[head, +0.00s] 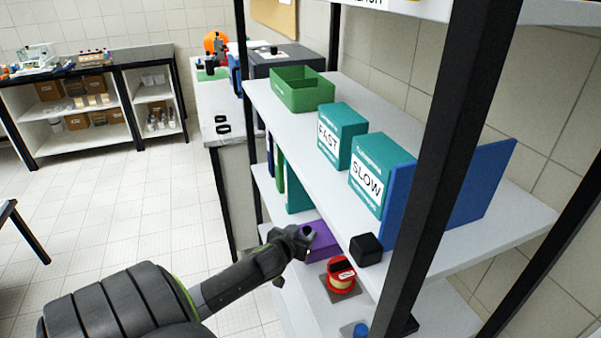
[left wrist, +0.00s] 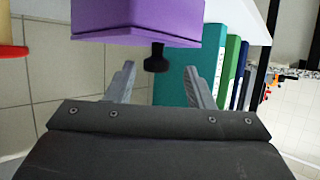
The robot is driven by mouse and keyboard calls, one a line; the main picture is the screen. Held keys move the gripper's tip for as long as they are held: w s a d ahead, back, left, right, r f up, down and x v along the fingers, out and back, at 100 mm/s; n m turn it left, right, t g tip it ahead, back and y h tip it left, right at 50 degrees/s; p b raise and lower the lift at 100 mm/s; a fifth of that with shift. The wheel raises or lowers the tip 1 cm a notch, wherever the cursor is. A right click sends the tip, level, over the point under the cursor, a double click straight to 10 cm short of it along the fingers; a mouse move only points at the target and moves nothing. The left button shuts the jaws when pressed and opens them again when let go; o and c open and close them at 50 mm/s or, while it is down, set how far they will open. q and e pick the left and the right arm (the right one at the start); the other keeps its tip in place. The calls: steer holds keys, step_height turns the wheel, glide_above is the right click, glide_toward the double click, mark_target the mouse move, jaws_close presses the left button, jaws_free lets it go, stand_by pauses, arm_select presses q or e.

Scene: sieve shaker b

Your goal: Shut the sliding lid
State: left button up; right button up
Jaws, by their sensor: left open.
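A purple box (head: 322,244) lies on the lower shelf, partly hidden behind my left gripper (head: 290,246) in the head view. In the left wrist view the purple box (left wrist: 138,18) fills the top, with a black knob (left wrist: 157,58) at its edge. My left gripper (left wrist: 160,82) is open and empty. In the wrist picture the knob appears in the gap between its two fingers; I cannot tell how far in depth. Which part is the sliding lid, and how far it is open, I cannot tell. My right gripper is not in view.
A red spool (head: 341,272) sits right of the purple box. Teal, green and blue upright binders (left wrist: 205,60) stand on its other side. A black post (head: 450,140) stands right.

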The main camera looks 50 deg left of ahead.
arm_select(q)
steer(key=v, duration=1.7)
steer(key=shift+s+b, duration=0.2)
steer(key=shift+b, duration=0.15)
steer(key=s+a+f+m+g, duration=0.1)
steer(key=s+f+g, duration=0.15)
steer(key=f, duration=0.75)
steer(key=s+a+f+g, duration=0.2)
steer(key=s+f, duration=0.1)
steer(key=f, duration=0.8)
steer(key=s+a+f+m+g, duration=0.1)
steer(key=s+f+g, duration=0.1)
steer(key=f, duration=0.8)
steer(key=s+d+f+m+g+h, duration=0.2)
steer(key=s+d+f+g+h, duration=0.2)
steer(key=s+d+f, duration=1.2)
steer(key=s+f, duration=0.3)
steer(key=shift+s+d+f+g, duration=0.15)
steer(key=shift+d+f+g, duration=0.1)
steer(key=shift+f+g, duration=0.1)
